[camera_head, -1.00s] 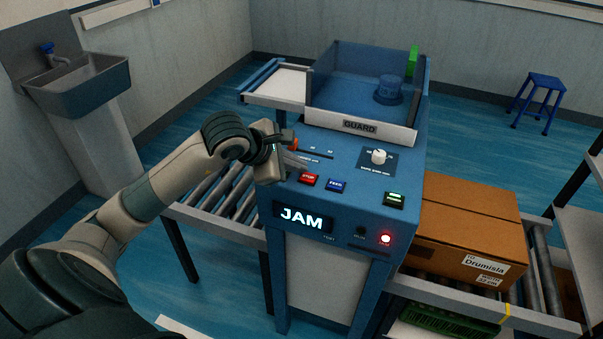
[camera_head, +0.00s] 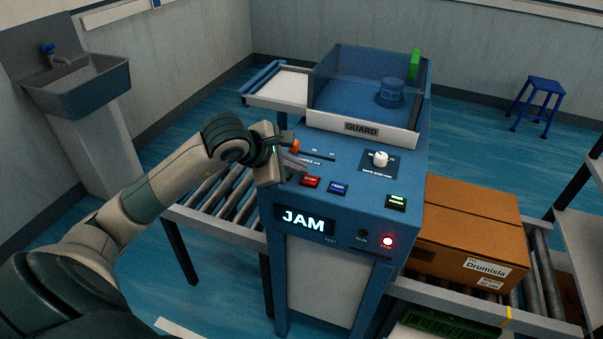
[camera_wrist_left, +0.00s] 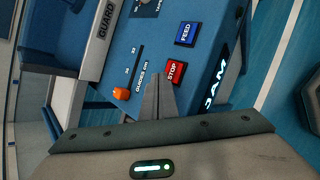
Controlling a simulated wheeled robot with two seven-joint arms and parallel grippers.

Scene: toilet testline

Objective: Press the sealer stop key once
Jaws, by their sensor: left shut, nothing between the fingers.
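The sealer (camera_head: 340,225) is a blue machine with a sloped control panel. Its red STOP key (camera_head: 311,182) is near the panel's left front, beside the blue FEED key (camera_head: 338,188). My left gripper (camera_head: 304,164) is shut and empty, its fingertips just behind and left of the STOP key in the head view. The display (camera_head: 305,221) reads JAM and a red lamp (camera_head: 388,241) is lit. My right gripper is not in view.
An orange slider knob (camera_wrist_left: 121,93) sits near the fingers. A white dial (camera_head: 380,158), a green key (camera_head: 396,202) and the clear guard (camera_head: 362,100) are farther off. A cardboard box (camera_head: 468,230) rests on the right conveyor.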

